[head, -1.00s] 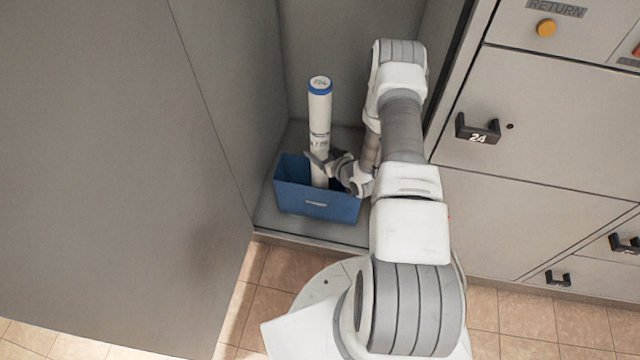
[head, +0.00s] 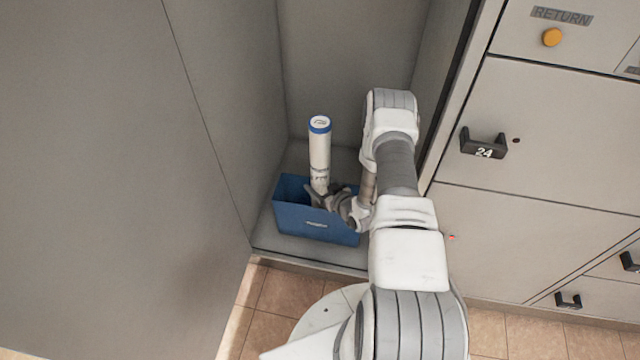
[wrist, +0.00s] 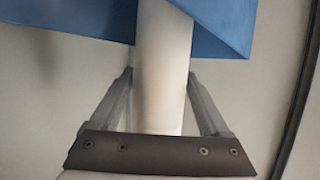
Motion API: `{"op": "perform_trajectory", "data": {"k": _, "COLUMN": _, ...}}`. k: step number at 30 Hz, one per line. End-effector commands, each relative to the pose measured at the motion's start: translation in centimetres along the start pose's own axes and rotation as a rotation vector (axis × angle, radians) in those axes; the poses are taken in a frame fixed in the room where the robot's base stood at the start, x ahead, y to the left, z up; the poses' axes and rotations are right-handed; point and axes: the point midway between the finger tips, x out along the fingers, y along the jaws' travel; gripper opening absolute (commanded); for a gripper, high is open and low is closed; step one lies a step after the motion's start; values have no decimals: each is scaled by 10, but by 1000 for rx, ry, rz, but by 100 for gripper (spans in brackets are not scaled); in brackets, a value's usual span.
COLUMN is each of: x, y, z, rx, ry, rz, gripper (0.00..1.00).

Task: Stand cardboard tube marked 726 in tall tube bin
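The white cardboard tube (head: 319,158) stands close to upright with its lower part inside the blue tube bin (head: 304,223). Its blue-rimmed top carries a mark too small to read. My gripper (head: 320,193) is shut on the tube at about the bin's rim height, reaching in from the right. In the wrist view the tube (wrist: 163,75) runs between my two fingers (wrist: 160,85), with the blue bin wall (wrist: 222,22) beyond. The tube's lower end is hidden by the bin, so I cannot tell whether it touches the bottom.
The bin stands on the floor of a grey locker compartment (head: 290,250). A large grey panel (head: 100,180) is on the left. Closed locker doors with a handle marked 24 (head: 483,143) are on the right. Tiled floor (head: 285,295) lies in front.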

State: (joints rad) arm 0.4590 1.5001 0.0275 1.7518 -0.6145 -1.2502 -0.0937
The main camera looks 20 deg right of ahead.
Motion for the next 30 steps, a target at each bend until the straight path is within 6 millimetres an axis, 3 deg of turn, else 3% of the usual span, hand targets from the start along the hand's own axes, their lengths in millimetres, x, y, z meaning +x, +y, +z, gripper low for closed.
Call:
{"op": "perform_trajectory", "data": {"k": 3, "x": 0, "y": 0, "z": 0, "rx": 0, "ry": 0, "rz": 0, "gripper": 100}}
{"op": "perform_trajectory", "data": {"k": 12, "x": -1, "y": 0, "z": -5, "rx": -1, "ry": 2, "rz": 1, "gripper": 100}}
{"op": "perform_trajectory", "data": {"k": 24, "x": -66, "y": 0, "z": -5, "rx": 2, "ry": -2, "rz": 1, "gripper": 100}}
{"op": "perform_trajectory", "data": {"k": 30, "x": -77, "y": 0, "z": -3, "rx": 0, "ry": 0, "rz": 0, "gripper": 100}}
